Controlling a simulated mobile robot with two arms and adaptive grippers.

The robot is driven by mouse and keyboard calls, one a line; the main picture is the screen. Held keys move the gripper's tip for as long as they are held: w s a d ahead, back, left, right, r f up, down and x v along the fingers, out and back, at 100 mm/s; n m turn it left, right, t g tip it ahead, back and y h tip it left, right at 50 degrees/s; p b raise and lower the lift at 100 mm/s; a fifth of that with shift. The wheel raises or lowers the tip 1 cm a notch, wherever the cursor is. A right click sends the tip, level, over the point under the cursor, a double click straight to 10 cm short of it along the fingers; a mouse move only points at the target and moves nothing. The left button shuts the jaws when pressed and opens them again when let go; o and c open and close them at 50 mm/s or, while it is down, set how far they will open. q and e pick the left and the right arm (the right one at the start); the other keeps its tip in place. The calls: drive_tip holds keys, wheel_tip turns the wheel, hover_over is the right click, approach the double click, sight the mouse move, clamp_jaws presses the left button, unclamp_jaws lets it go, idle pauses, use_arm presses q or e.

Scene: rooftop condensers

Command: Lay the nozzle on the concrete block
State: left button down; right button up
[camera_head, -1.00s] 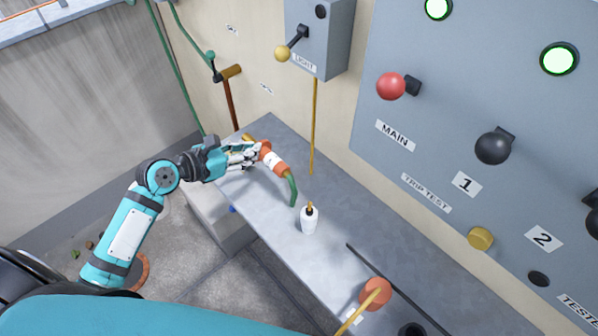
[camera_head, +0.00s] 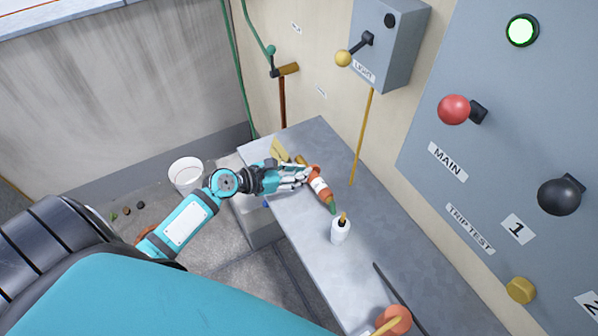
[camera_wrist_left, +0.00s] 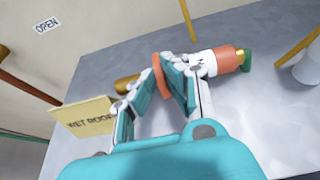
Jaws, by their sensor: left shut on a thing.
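The nozzle (camera_head: 318,184) is orange with a white band, a green end and a brass end. My left gripper (camera_head: 298,175) is shut on it, over the grey metal bench (camera_head: 305,235). In the left wrist view, the fingers (camera_wrist_left: 178,92) close around the orange collar of the nozzle (camera_wrist_left: 205,63), with the brass end to the left and the green end to the right. I cannot tell if it touches the bench. A pale grey block (camera_head: 262,228) stands low beside the bench; I cannot tell if it is the concrete block. My right gripper is not in view.
A yellow "WET ROOF" sign (camera_wrist_left: 75,118) lies near the gripper. A white bucket (camera_head: 187,173) stands on the floor. The grey switch panel (camera_head: 490,190) rises behind the bench.

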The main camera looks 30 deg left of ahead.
use_arm(q)
drive_tip(key=shift+r, duration=0.1)
drive_tip(key=shift+f, duration=0.2)
drive_tip(key=c, duration=1.4)
unclamp_jaws()
drive_tip(key=shift+c, duration=0.2)
drive_tip(key=shift+o, duration=0.2)
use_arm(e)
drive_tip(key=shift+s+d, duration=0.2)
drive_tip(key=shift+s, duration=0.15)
use_arm(q)
drive_tip(key=shift+r, duration=0.25)
drive_tip(key=shift+s+a, duration=0.2)
drive_tip(key=shift+s, duration=0.2)
drive_tip(key=b+v, duration=0.2)
drive_tip(key=v, duration=0.9)
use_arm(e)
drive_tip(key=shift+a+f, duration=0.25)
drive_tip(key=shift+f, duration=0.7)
